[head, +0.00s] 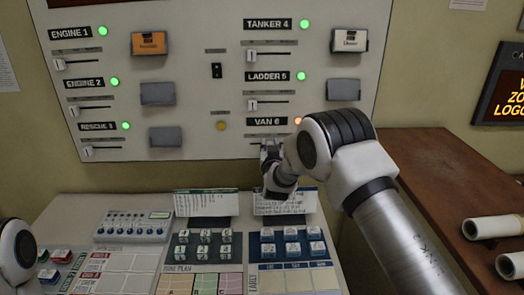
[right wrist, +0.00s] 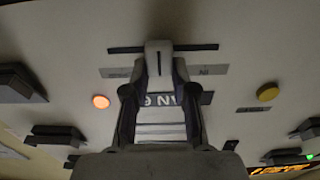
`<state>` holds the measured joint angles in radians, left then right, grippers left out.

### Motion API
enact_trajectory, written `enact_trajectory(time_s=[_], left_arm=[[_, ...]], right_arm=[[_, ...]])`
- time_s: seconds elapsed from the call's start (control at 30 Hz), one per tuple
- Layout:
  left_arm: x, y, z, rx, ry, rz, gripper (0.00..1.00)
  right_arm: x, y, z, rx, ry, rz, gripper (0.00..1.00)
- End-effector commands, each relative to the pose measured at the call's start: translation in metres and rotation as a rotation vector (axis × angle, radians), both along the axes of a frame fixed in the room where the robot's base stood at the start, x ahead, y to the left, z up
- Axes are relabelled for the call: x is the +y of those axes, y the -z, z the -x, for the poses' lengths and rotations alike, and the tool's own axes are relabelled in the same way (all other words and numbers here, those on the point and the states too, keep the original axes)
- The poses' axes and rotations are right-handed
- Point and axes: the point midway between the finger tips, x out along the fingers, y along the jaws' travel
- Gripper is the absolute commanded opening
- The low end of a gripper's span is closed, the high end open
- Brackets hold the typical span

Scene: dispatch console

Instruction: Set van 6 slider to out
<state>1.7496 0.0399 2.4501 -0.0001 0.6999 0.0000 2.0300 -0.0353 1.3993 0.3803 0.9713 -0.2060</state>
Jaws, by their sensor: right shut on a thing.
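The VAN 6 label (head: 266,122) is on the right half of the wall panel, with an orange lamp (head: 297,121) beside it. My right gripper (head: 268,150) is at the panel just below that label and hides most of the slider there. In the right wrist view, which shows the panel upside down, the pale slider knob (right wrist: 158,56) sits near the middle of its dark slot (right wrist: 200,47). My right gripper (right wrist: 158,85) is shut on the knob, one finger on each side. The small labels at the slot's ends are hard to read. My left gripper is out of view.
The LADDER 5 slider (head: 267,102) is just above, and a grey card holder (head: 343,90) is up to the right. An amber button (head: 221,125) is to the left. Below, the desk holds paper cards (head: 285,203) and rows of blocks.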

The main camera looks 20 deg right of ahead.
Motion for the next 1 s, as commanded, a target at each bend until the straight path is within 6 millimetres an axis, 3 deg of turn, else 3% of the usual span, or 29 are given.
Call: enact_trajectory(time_s=[0.17, 0.2, 0.27, 0.67, 0.77, 1.0], left_arm=[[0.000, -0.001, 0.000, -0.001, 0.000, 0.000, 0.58], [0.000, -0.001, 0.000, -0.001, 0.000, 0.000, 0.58], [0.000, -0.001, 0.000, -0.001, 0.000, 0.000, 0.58], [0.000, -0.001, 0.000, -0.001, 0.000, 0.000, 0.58], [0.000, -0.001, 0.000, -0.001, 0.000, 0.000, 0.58], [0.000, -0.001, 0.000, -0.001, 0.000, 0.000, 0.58]], right_arm=[[0.000, 0.000, 0.000, 0.002, 0.001, -0.002, 0.00], [0.000, 0.000, 0.000, 0.002, 0.001, -0.002, 0.33], [0.000, 0.000, 0.000, 0.002, 0.001, -0.002, 0.52], [0.003, 0.000, 0.007, 0.001, 0.000, 0.000, 0.52], [0.008, 0.000, 0.023, 0.004, -0.001, 0.000, 0.52], [0.024, 0.002, 0.082, 0.005, -0.002, 0.001, 0.52]])
